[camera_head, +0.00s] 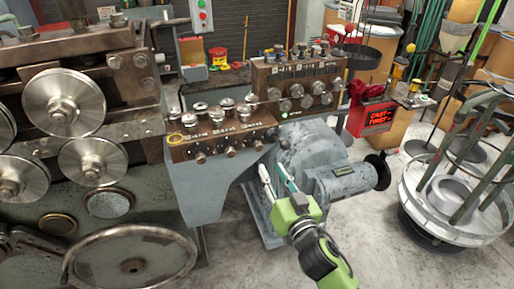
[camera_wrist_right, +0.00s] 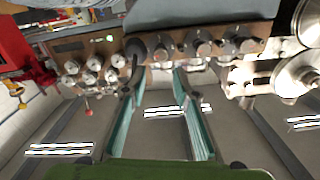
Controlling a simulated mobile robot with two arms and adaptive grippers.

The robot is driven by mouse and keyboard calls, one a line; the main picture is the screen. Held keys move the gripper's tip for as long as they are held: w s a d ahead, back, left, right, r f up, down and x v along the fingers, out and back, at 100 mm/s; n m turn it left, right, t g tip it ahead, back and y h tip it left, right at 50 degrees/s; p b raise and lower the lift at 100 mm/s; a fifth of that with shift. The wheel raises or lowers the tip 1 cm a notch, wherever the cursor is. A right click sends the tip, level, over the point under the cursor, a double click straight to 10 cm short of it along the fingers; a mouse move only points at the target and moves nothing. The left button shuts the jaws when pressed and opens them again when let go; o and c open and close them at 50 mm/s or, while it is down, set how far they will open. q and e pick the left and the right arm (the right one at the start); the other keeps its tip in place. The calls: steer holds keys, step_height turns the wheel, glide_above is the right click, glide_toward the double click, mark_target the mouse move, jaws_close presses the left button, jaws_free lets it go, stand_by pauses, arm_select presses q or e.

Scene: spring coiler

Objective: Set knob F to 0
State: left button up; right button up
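A brown front panel (camera_head: 220,142) on the coiling machine carries several small knobs along its lower edge, one of them a dark knob (camera_head: 200,158). The knob labels are too small to read, so I cannot tell which is knob F. My right gripper (camera_head: 276,172) is below and right of this panel, its fingers pointing up toward it, open and empty. In the right wrist view the open fingers (camera_wrist_right: 158,74) reach toward a row of dark knobs; the end knob (camera_wrist_right: 137,49) is near the left fingertip. Contact is not clear. My left gripper is not in view.
A second brown panel with shiny knobs (camera_head: 300,98) stands behind, on the right. A grey motor housing (camera_head: 325,170) is beneath and beside my right gripper. Large metal rollers (camera_head: 64,102) and a handwheel (camera_head: 130,262) fill the left. Floor (camera_head: 370,250) is clear at lower right.

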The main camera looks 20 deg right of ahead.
mark_target(259, 149)
steer(key=w, duration=0.3)
steer(key=w+p, duration=0.1)
steer(key=w, duration=0.3)
steer(key=w+p, duration=0.1)
steer(key=w, duration=0.3)
steer(key=shift+w+a, duration=0.25)
jaws_close()
